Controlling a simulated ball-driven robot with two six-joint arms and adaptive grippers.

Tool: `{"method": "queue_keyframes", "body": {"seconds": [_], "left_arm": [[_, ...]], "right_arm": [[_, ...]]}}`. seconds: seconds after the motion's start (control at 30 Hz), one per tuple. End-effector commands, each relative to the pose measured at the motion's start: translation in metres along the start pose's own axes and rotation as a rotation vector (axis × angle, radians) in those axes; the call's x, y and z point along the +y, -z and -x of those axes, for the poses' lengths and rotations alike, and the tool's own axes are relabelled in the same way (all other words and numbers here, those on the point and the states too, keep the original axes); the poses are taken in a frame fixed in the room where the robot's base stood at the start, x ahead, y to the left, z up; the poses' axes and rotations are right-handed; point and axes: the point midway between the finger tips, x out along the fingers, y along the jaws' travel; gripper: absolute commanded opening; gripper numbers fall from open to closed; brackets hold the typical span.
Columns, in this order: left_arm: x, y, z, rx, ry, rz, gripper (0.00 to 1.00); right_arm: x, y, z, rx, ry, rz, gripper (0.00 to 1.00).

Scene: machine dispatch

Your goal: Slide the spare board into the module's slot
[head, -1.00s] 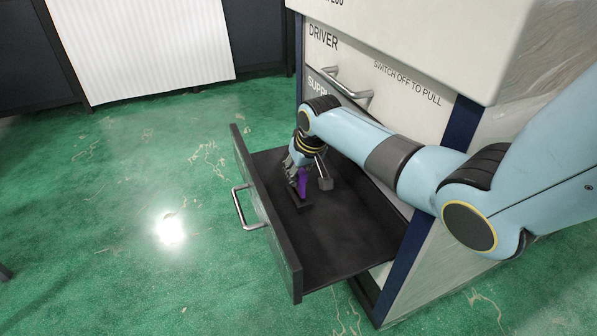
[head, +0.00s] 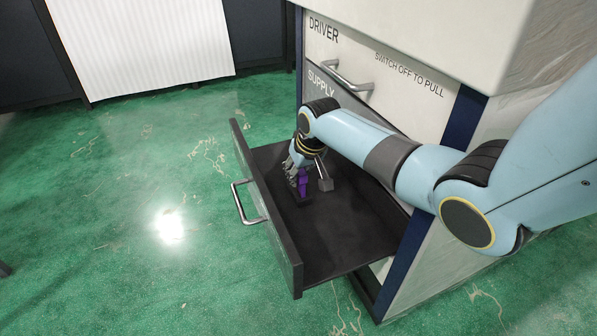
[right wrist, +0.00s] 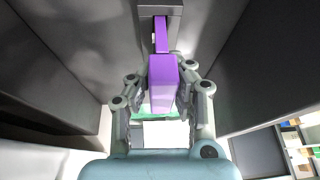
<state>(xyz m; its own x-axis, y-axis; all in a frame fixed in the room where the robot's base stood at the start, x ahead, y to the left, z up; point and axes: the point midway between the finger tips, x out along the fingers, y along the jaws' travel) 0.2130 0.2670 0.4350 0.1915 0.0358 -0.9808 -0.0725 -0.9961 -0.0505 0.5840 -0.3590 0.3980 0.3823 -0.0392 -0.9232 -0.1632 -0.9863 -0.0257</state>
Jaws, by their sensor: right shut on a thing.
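The purple board (head: 303,184) is held by my right gripper (head: 297,178), low inside the open drawer. In the right wrist view the board (right wrist: 162,82) sits between the two fingers (right wrist: 161,95), and its narrow end reaches a grey block (right wrist: 175,9) at the top edge. In the head view a small dark block (head: 302,201) lies at the board's lower end on the drawer floor. I cannot tell how far the board is inside it, and the slot itself is hidden. My left gripper is not in view.
The black drawer (head: 335,250) is pulled out of the white cabinet (head: 390,75), with its handle (head: 248,204) on the left. Its walls stand close around my right gripper. The drawer floor toward the front is bare. Green floor (head: 120,220) is clear at left.

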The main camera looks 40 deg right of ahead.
Motion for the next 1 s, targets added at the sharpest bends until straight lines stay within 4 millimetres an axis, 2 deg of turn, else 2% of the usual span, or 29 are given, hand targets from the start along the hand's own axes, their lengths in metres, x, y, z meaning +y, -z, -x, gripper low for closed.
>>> {"method": "queue_keyframes", "body": {"seconds": [0.53,0.57,0.77,1.0], "left_arm": [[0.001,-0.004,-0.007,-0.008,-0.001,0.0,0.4],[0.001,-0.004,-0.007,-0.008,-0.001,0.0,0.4],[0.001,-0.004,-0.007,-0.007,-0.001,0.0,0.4],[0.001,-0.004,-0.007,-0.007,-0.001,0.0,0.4]], "right_arm": [[0.0,-0.005,-0.013,0.0,0.0,0.0,0.0],[0.0,-0.005,-0.013,0.001,0.0,0.0,0.18],[0.0,-0.005,-0.013,0.001,0.0,0.0,0.44],[0.0,-0.005,-0.013,0.0,0.0,0.0,0.44]]}}
